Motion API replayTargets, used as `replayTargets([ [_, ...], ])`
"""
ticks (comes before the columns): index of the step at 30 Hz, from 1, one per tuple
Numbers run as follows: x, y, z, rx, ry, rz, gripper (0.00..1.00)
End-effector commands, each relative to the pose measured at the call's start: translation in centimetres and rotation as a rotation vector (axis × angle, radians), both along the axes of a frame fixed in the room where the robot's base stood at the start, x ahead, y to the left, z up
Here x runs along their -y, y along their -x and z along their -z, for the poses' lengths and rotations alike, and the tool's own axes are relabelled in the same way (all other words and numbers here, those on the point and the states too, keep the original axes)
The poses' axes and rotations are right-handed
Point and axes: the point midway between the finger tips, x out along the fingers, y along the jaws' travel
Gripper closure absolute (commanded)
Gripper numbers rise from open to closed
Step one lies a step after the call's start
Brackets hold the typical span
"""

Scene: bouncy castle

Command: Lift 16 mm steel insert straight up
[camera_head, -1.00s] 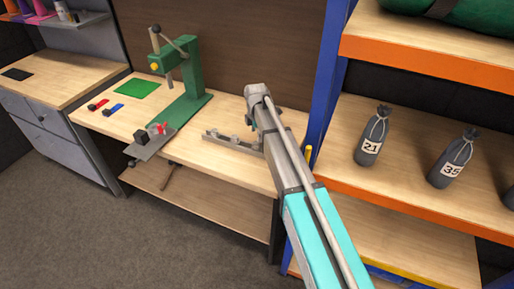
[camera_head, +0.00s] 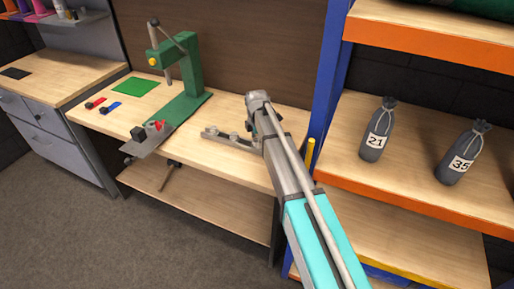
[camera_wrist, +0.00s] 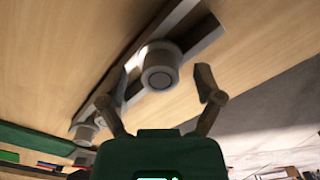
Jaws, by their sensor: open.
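A round grey steel insert (camera_wrist: 160,66) sits on a long grey rack (camera_wrist: 183,20) in the wrist view. It is the nearest of several inserts, and no size marking is readable. My gripper (camera_wrist: 160,76) is open, with one finger on either side of this insert; I cannot tell whether either finger touches it. Another insert (camera_wrist: 85,133) stands farther along the rack at the lower left. In the head view the rack (camera_head: 212,133) lies on the workbench, right of the green press, its right end hidden behind my arm. My fingers are hidden there.
The green arbor press (camera_head: 190,85) stands left of the rack on the wooden bench (camera_head: 225,110). A green mat (camera_head: 135,87) and red and blue items lie farther left. A blue upright (camera_head: 325,90) and shelves with grey bags (camera_head: 377,135) stand close on the right.

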Motion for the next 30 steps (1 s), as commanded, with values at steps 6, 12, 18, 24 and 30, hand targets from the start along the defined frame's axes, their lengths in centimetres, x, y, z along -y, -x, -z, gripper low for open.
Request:
replayTargets([
  [6, 0.03, 0.00, 0.39, 0.000, 0.000, 0.000, 0.16],
  [12, 0.06, -0.02, 0.35, 0.000, 0.000, 0.001, 0.16],
  [18, 0.07, -0.02, 0.35, 0.000, 0.000, 0.001, 0.16],
  [24, 0.09, -0.02, 0.35, 0.000, 0.000, 0.001, 0.36],
  [30, 0.10, -0.02, 0.35, 0.000, 0.000, 0.001, 0.73],
])
